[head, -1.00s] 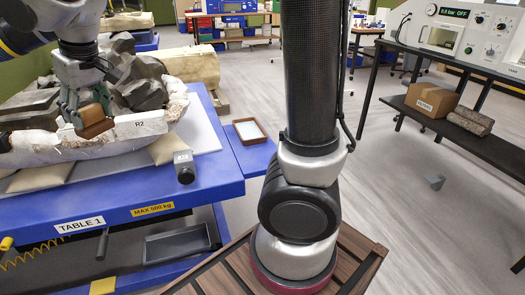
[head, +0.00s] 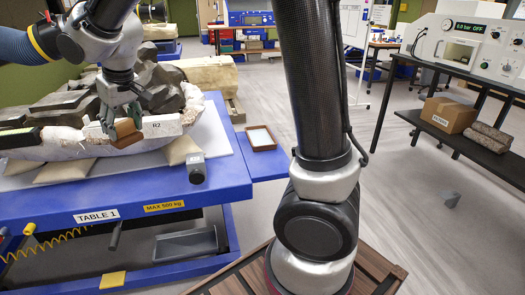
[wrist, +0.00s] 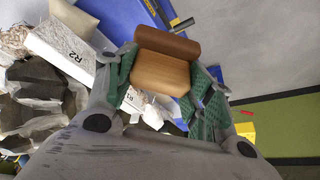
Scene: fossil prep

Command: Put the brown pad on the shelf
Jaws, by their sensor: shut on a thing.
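The brown pad (head: 127,131) is a small, smooth, tan-brown block. My gripper (head: 121,117) is shut on it, its green-padded fingers on either side, in front of the white block marked R2 (head: 160,125) over Table 1. In the wrist view the pad (wrist: 162,72) sits between the green fingers of the gripper (wrist: 166,80). Whether it touches anything below is hard to tell. A dark rack at the right has a lower shelf (head: 465,148) with a cardboard box and a grey log-like piece on it.
The cardboard box (head: 446,115) and log-like piece (head: 489,136) take up much of that shelf. Blue Table 1 (head: 215,175) holds rocks and plaster. A shallow tray (head: 261,138) sits on its side extension. Open floor lies between table and rack.

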